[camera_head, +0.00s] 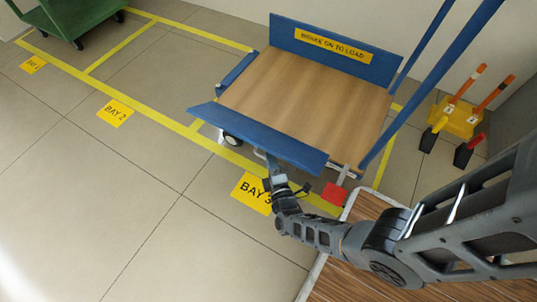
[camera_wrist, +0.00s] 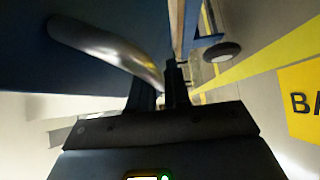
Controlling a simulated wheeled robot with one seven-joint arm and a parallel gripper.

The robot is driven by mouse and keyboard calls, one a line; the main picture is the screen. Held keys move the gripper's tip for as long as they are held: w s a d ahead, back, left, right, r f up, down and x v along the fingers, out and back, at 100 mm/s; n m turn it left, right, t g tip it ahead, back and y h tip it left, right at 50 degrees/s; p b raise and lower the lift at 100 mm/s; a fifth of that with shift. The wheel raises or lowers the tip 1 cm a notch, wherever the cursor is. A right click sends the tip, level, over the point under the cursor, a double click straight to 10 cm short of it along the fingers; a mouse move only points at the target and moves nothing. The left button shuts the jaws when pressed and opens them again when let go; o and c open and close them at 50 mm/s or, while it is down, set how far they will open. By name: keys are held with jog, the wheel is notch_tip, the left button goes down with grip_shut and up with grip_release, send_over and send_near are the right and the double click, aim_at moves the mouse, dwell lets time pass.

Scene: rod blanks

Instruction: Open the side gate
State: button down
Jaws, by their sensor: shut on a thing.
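The blue side gate (camera_head: 262,137) runs along the near side of a cart with a wooden deck (camera_head: 305,95). The gate looks tilted outward from the deck; its exact angle is hard to tell. My gripper (camera_head: 272,168) is at the gate's outer face, near its middle. In the wrist view a curved metal handle (camera_wrist: 108,44) stands out from the dark blue gate panel (camera_wrist: 60,85). My gripper (camera_wrist: 174,80) is shut on this handle, where its end passes between the fingers. The fingers hide the grip point, and no latch is clearly visible.
A red pedal (camera_head: 335,194) is at the cart's near right corner. A yellow stand (camera_head: 457,118) with orange-handled chocks is at right. A green cart (camera_head: 75,18) is at top left.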

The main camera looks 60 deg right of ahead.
jog(key=shift+a+f+n+t+h+b, duration=0.15)
jog(key=shift+f+n+t+h+b, duration=0.4)
jog(key=shift+f+n+b, duration=0.4)
jog(key=shift+f+t+b, duration=0.25)
jog(key=shift+f+b, duration=0.1)
jog(key=c, duration=1.2)
grip_release()
jog(key=shift+a, duration=0.1)
jog(key=v, duration=0.7)
jog(key=shift+s+a, duration=0.2)
jog(key=shift+s, duration=0.15)
